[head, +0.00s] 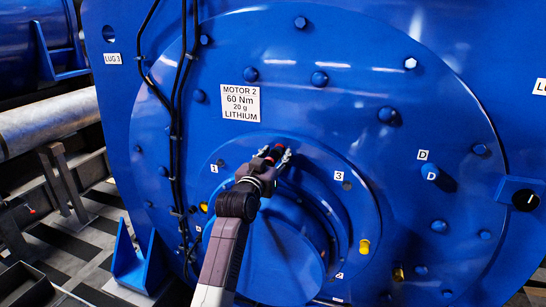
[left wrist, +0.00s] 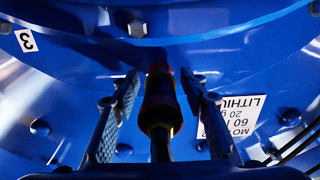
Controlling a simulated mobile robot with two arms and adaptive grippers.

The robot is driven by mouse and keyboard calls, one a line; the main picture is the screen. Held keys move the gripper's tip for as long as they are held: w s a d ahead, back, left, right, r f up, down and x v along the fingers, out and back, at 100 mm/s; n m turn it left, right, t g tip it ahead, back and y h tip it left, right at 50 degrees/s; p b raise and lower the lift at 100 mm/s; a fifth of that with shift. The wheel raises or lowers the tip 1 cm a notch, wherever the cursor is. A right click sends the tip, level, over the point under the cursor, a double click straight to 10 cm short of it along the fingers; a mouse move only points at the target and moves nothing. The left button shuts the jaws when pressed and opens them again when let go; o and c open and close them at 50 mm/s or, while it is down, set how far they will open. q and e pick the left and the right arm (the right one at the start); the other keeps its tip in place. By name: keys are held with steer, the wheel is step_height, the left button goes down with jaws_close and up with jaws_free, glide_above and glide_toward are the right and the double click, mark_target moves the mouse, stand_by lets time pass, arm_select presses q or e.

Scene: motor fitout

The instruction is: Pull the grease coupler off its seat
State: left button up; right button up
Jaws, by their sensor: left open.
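The grease coupler (left wrist: 158,102) is a dark cylinder with reddish bands. It stands between the two fingers of my left gripper (left wrist: 161,92) in the left wrist view, its far end against the blue motor face. A gap shows on each side, so the open fingers straddle it without visibly gripping. My right gripper is in neither view.
The blue motor face (head: 300,105) carries a label reading MOTOR 2, 60 Nm, 20 g, LITHIUM (head: 240,103). Several bolts and yellow caps (head: 364,246) stick out around it. Black cables (head: 178,130) run down left of my arm. A black knob (head: 525,200) is at the right.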

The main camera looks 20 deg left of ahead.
arm_select(q)
steer(key=shift+c, duration=0.4)
jaws_close()
steer(key=shift+s, duration=0.2)
steer(key=shift+s+p, duration=0.65)
steer(key=shift+s, duration=0.15)
steer(key=shift+s+a+p, duration=0.1)
steer(key=shift+s+p, duration=1.1)
steer(key=shift+s, duration=0.85)
